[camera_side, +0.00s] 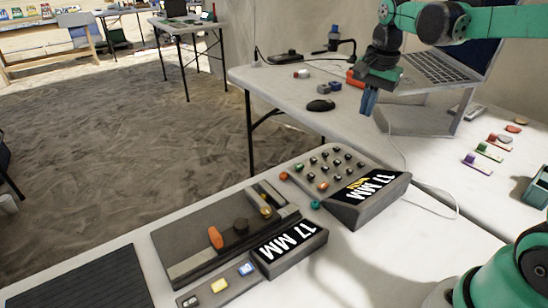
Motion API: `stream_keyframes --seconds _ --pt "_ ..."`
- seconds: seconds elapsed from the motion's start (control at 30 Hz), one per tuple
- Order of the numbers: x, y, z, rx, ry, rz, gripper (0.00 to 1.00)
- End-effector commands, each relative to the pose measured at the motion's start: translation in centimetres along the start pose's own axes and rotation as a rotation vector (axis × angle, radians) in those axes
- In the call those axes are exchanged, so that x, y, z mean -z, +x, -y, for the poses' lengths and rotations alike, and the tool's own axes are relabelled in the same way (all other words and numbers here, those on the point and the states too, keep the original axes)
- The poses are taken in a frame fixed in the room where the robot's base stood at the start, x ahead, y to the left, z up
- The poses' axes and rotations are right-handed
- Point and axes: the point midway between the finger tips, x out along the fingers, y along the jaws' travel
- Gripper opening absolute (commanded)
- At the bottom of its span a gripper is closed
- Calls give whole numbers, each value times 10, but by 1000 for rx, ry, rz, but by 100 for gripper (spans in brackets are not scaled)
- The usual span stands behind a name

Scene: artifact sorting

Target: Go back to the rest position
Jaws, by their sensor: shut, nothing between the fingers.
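My gripper (370,102) hangs at the upper right, above the tables and in front of the laptop stand. Its fingers point down and are together, with nothing seen between them. It is well clear of the table surface and apart from the objects below it.
A grey device marked 17 MM (186,243) lies on the near table, with a knob panel (368,207) to its right. A laptop (440,68) on a stand, a black mouse (320,105) and small coloured pieces (489,148) are on the far table. A dark ridged mat (85,285) lies at lower left.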

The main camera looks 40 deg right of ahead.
Motion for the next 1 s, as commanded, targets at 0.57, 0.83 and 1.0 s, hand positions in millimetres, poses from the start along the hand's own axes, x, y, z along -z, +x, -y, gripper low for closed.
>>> stream_keyframes --seconds 0.57,0.83,1.0 --pt "-136 12 -35 341 -1168 -387 0" --pt "-140 15 -36 351 -1217 -412 0" --pt "-140 14 -36 350 -1215 -410 0"
